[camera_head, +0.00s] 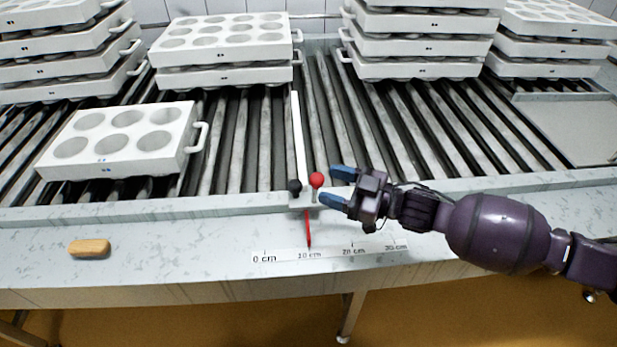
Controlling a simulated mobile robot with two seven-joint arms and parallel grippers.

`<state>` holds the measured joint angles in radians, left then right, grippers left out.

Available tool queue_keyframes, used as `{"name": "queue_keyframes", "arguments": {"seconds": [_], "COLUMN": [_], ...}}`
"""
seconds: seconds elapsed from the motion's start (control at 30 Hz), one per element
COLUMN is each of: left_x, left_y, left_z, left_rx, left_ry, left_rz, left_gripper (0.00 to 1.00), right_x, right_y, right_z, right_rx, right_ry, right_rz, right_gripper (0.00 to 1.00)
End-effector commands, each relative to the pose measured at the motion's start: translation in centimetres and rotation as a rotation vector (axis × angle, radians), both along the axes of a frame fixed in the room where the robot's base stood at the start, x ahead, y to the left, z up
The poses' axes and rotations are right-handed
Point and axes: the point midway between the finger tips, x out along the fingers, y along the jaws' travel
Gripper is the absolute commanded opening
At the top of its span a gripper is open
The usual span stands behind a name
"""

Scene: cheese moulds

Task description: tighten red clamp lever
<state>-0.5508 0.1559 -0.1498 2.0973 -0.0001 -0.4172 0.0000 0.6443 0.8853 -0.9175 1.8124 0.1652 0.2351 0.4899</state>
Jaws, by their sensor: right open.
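The red clamp lever has a round red knob (317,180) on a short upright stem at the front rail of the roller conveyor. A black knob (294,186) stands just left of it on the same small clamp block. A red pointer (308,230) runs from the block down to the printed scale (330,252), near the 10 cm mark. My right gripper (332,187) reaches in from the right, with its blue fingertips apart, just right of the red knob. No grip on the knob shows. My left gripper is not in view.
A white bar (298,138) runs back from the clamp across the rollers. A white mould tray (122,140) lies on the rollers at left. Stacked moulds (222,48) stand behind. A tan block (89,248) lies on the front ledge, otherwise mostly clear.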

Motion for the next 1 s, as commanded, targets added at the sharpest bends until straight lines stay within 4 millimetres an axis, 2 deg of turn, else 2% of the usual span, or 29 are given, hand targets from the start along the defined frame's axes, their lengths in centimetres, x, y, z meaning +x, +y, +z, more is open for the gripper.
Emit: {"name": "queue_keyframes", "arguments": {"seconds": [0.1,0.33,0.77,0.87,1.0], "left_x": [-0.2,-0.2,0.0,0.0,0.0], "left_y": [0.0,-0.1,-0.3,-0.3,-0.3], "left_z": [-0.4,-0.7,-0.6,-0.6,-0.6], "left_rx": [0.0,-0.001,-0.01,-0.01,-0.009], "left_ry": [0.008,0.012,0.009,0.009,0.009], "left_rz": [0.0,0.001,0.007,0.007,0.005], "left_gripper": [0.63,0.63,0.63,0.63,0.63], "right_x": [1.0,2.2,2.6,2.6,2.6], "right_y": [1.9,4.3,5.1,5.0,5.0], "right_z": [-0.2,-0.1,-0.1,-0.1,-0.1], "right_rx": [0.001,0.0,-0.001,0.0,0.0], "right_ry": [0.002,0.001,0.0,0.001,0.001], "right_rz": [0.001,0.0,0.0,0.0,0.0], "right_gripper": [0.57,0.57,0.57,0.44,0.23]}}
